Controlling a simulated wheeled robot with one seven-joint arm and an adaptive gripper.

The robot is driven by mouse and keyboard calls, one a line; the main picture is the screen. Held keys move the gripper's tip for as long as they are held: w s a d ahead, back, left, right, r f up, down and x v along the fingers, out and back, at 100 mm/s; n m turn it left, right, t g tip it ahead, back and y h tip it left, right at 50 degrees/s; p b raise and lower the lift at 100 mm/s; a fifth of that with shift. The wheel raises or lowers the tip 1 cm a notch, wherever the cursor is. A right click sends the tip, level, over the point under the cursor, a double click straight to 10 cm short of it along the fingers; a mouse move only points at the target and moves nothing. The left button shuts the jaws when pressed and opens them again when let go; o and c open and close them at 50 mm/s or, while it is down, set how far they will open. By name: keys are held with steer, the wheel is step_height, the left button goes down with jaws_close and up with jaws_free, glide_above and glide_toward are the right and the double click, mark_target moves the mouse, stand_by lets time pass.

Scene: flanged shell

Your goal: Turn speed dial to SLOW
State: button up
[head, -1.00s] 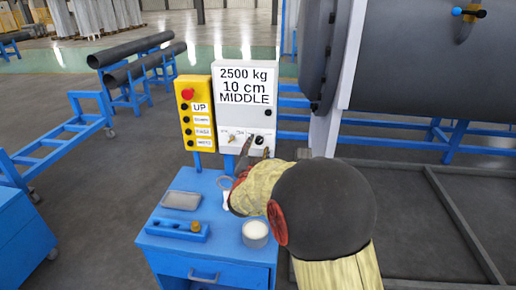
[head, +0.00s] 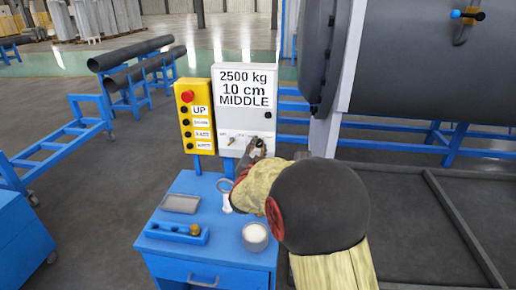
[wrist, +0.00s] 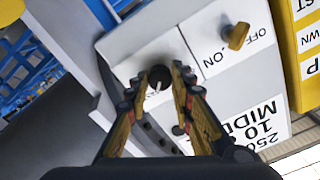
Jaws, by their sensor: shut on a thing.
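The speed dial (wrist: 159,77) is a small round black knob with a light pointer mark, on the white front of the control box (head: 229,106). My gripper (wrist: 160,82) has its two fingertips against either side of the dial in the wrist view. In the head view my gripper (head: 257,147) is at the lower right of the box front and hides the dial. The dial's SLOW marking cannot be read. The box display reads "2500 kg 10 cm MIDDLE".
A brass OFF/ON switch (wrist: 235,36) sits beside the dial. A yellow button panel (head: 196,115) with a red button adjoins the box. Below, a blue cabinet (head: 205,244) carries a grey tray (head: 180,203), a blue holder (head: 165,230) and a round tin (head: 255,235). A large dark shell (head: 425,75) stands at the right.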

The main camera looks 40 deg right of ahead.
jaws_close()
steer(key=shift+n+p, duration=0.3)
steer(key=shift+n, duration=0.1)
steer(key=n+p, duration=0.2)
steer(key=n, duration=0.1)
steer(key=n+p, duration=0.2)
steer(key=n, duration=0.2)
steer(key=shift+r+p, duration=0.1)
steer(key=shift+p, duration=0.25)
steer(key=n+p, duration=0.3)
steer(key=n, duration=0.2)
steer(key=shift+n, duration=0.4)
steer(key=shift+n+p, duration=1.15)
steer(key=shift+n, duration=0.85)
steer(key=o, duration=0.7)
jaws_free()
